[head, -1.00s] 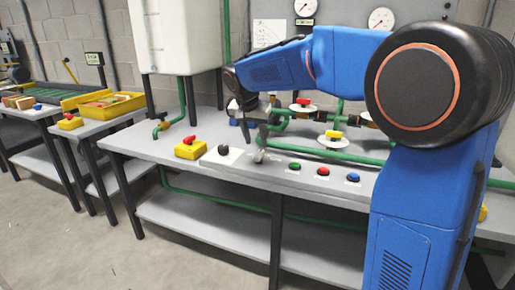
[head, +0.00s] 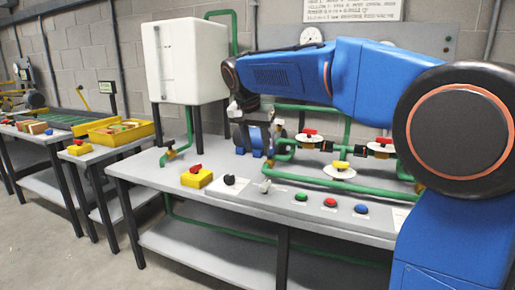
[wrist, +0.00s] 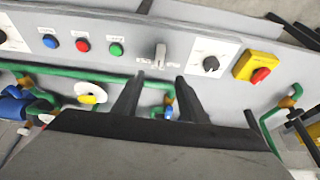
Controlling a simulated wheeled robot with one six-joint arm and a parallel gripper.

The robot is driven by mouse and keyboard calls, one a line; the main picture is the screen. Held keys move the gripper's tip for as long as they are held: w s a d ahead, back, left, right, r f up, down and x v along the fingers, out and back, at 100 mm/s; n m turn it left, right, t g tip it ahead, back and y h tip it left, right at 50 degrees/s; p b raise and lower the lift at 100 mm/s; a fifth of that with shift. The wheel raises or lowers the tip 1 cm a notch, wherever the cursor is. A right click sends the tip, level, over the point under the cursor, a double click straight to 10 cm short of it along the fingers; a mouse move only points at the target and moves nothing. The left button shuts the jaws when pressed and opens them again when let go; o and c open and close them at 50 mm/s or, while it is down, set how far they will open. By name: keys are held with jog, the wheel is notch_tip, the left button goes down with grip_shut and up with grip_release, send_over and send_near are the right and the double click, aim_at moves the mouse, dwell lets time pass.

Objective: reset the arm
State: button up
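My blue arm (head: 290,75) reaches left across the bench, with its wrist bent down. My gripper (wrist: 158,84) shows two dark fingers spread apart with nothing between them. In the head view its end hangs above the bench, in front of the blue pump (head: 256,138); the fingertips are hard to make out there. A grey lever switch (wrist: 160,55) lies beyond the fingertips in the wrist view, apart from them. The same lever shows on the bench front in the head view.
The bench (head: 150,175) carries a yellow box with a red knob (head: 196,177), a black knob (head: 229,180), green, red and blue buttons (head: 330,202), green pipes and valves. A white tank (head: 185,60) stands behind. A side table with a yellow tray (head: 120,132) is left.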

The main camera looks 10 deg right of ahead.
jog(key=s+d+f+n+y, duration=0.15)
jog(key=s+d+f, duration=0.25)
jog(key=s, duration=0.5)
jog(key=s+d+f+n, duration=0.2)
jog(key=s+d+f, duration=0.15)
jog(key=s, duration=0.65)
jog(key=s+d+f+n+y, duration=0.1)
jog(key=s+d+f+n, duration=0.15)
jog(key=s+f, duration=0.45)
jog(key=s+d+f+n+t, duration=0.1)
jog(key=s+f, duration=0.5)
jog(key=s, duration=0.5)
jog(key=shift+s+d+f, duration=0.15)
jog(key=shift+s+d, duration=0.05)
jog(key=shift+s, duration=0.1)
